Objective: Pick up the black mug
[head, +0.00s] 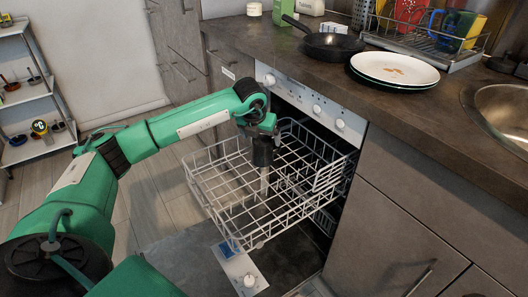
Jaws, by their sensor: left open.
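I cannot clearly make out a black mug in the head view. My left gripper (265,184) points down into the pulled-out wire dishwasher rack (215,185). It is open, and I see nothing between its fingers. The dark body just above the fingers looks like part of my gripper. My right gripper is not in view.
The dishwasher door lies lowered under the rack. The counter (262,36) holds a black frying pan (333,45), stacked white plates (395,69) and a drying rack (437,52) with coloured mugs. A shelf unit (30,85) stands at far left. A sink (500,112) is right.

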